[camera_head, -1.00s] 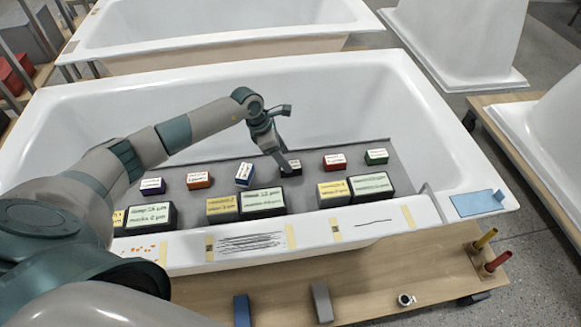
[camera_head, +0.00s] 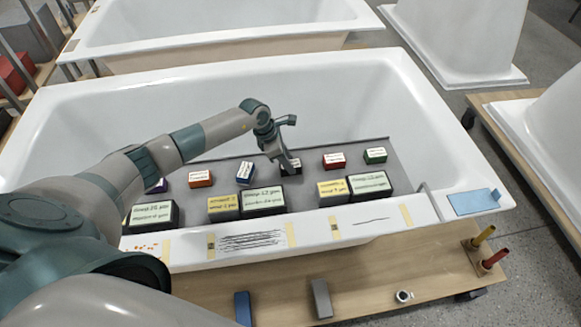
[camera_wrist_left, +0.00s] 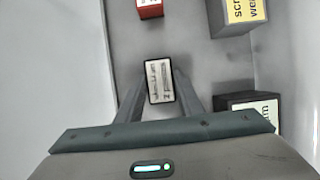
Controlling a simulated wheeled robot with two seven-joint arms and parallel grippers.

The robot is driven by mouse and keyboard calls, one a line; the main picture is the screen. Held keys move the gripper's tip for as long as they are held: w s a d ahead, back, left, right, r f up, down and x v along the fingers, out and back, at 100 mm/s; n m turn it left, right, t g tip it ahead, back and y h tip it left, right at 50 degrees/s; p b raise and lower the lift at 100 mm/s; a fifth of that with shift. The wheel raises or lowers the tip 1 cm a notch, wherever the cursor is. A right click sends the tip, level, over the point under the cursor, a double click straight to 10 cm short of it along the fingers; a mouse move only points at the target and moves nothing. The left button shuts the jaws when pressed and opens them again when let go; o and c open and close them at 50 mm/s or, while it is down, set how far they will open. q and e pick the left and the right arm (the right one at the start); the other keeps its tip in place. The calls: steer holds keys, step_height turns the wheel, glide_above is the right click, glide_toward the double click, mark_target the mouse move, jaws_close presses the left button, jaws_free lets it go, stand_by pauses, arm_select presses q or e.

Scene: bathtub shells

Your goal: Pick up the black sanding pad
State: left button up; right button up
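The black sanding pad (camera_head: 291,167) is a small black block with a white label. It rests on the grey mat (camera_head: 315,177) in the tub, between the blue and red blocks. My left gripper (camera_head: 287,168) is down at the pad, pointing at it from above. In the left wrist view the pad (camera_wrist_left: 160,82) lies between the two fingers of my left gripper (camera_wrist_left: 160,78), close to both. The fingers stand apart; contact with the pad's sides is not clear. My right gripper is not in view.
Orange (camera_head: 200,179), blue (camera_head: 245,173), red (camera_head: 334,161) and green (camera_head: 375,156) blocks share the row. Larger labelled boxes (camera_head: 262,200) stand just in front. The white tub's front rim (camera_head: 330,225) carries taped samples; a blue cloth (camera_head: 473,202) lies at its right end.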

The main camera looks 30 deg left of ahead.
arm_select(q)
steer(key=c, duration=0.3)
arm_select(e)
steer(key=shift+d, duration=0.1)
arm_select(q)
steer(key=shift+r, duration=0.1)
